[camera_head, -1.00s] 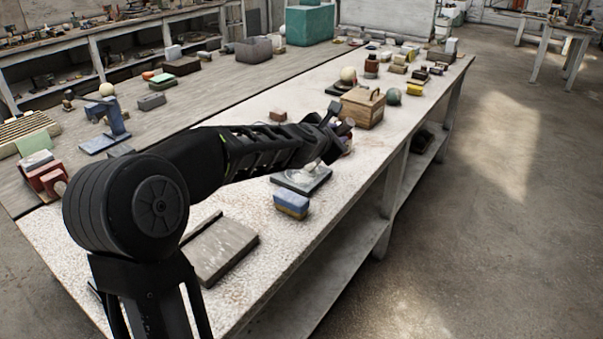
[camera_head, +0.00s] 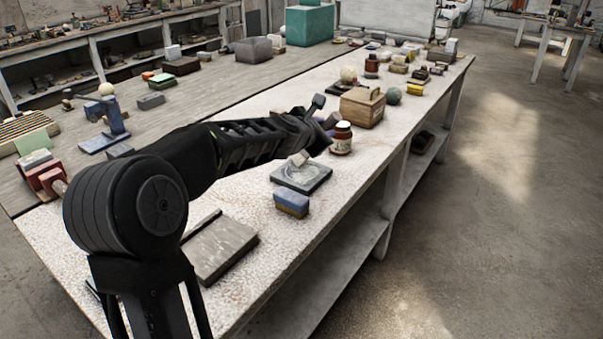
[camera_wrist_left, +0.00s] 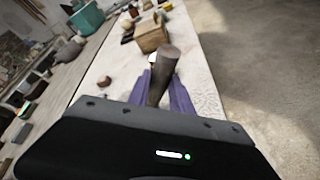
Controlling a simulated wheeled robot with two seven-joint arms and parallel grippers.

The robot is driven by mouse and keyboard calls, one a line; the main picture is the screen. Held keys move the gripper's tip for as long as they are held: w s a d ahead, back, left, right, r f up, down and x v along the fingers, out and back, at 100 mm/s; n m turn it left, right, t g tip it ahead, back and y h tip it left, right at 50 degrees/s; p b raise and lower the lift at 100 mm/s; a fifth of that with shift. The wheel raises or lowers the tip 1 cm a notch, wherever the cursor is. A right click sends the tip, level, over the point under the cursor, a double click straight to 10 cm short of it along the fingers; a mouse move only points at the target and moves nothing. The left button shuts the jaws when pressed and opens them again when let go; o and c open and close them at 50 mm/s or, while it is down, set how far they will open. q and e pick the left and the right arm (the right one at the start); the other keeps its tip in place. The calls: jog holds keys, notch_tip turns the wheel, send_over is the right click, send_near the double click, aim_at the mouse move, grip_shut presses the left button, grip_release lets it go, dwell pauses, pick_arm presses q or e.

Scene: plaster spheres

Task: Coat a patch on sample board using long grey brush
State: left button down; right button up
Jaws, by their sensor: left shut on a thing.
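The sample board (camera_head: 318,182) is a dark-edged square with a grey smeared patch on its top. It lies on the white table in the head view. My left gripper (camera_head: 326,124) is shut on the long grey brush, above and behind the board. The brush's dark handle end (camera_head: 318,102) sticks up past the gripper, and its pale head (camera_head: 299,158) shows below my forearm at the board's far edge. I cannot tell whether it touches. The left wrist view shows the handle (camera_wrist_left: 166,62) between purple fingers. My right gripper is out of view.
A brown jar (camera_head: 342,138) with a pale label stands just right of the gripper. A wooden box (camera_head: 362,108) is behind it. A blue and brown block (camera_head: 292,203) sits in front of the board. A flat grey-brown slab (camera_head: 222,250) lies nearer.

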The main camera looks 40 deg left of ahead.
pick_arm(q)
jog(key=shift+a, duration=0.4)
jog(key=shift+d+r+p, duration=0.5)
jog(key=shift+d+p, duration=0.05)
jog(key=shift+p, duration=0.05)
jog(key=shift+d+r+p, duration=0.3)
jog(key=shift+d+p, duration=0.1)
jog(key=shift+d, duration=0.1)
jog(key=shift+f, duration=0.1)
jog(key=shift+s+f+b, duration=0.35)
jog(key=shift+s+b, duration=0.25)
jog(key=shift+b, duration=0.05)
jog(key=s, duration=0.1)
jog(key=s+b, duration=0.1)
jog(key=shift+s+d+f, duration=0.1)
jog(key=shift+s+f, duration=0.2)
jog(key=shift+f, duration=0.05)
